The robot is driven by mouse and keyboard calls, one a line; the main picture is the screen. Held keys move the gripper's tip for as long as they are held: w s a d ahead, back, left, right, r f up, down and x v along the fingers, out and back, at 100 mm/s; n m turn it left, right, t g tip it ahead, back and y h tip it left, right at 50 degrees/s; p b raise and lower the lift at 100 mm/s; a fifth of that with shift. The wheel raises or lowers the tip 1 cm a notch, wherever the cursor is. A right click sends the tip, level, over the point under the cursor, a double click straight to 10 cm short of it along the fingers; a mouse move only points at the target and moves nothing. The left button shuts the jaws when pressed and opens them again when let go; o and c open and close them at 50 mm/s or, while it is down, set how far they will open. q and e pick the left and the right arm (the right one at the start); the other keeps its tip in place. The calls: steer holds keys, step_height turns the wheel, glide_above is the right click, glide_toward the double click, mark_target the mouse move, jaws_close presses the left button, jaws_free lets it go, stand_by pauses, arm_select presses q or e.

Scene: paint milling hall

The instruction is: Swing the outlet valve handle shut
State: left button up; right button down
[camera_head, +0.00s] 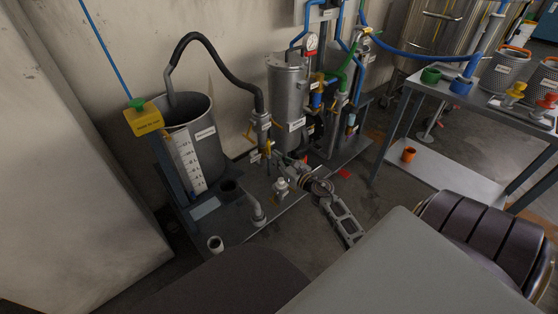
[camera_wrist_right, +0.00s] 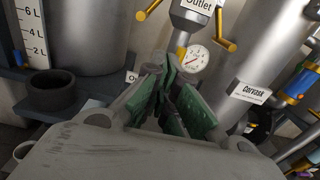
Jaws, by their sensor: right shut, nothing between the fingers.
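The outlet valve (camera_wrist_right: 187,20), a grey body labelled "Outlet", stands at the top of the wrist view. Yellow handle-like bars show on it, one at upper left (camera_wrist_right: 148,10) and one at right (camera_wrist_right: 228,45). In the head view the valve column (camera_head: 263,124) stands below the black hose, with small yellow parts. My right gripper (camera_wrist_right: 165,78), with green finger pads, is shut and empty below the valve in the wrist view; I see no contact with a bar. In the head view it (camera_head: 303,180) is right of and below the column. My left gripper is not in view.
A grey tank (camera_head: 205,125) with a litre scale stands left, and the "Corvask" cylinder (camera_wrist_right: 262,70) stands close on the right. A dial gauge (camera_wrist_right: 193,58) sits just beyond the fingers. A steel table (camera_head: 395,130) with fittings and baskets is at right.

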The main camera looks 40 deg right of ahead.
mark_target(268, 151)
steer(key=w, duration=0.5)
steer(key=shift+w+a, duration=0.1)
steer(key=shift+a, duration=0.1)
steer(key=shift+w+a, duration=0.1)
steer(key=shift+w, duration=1.15)
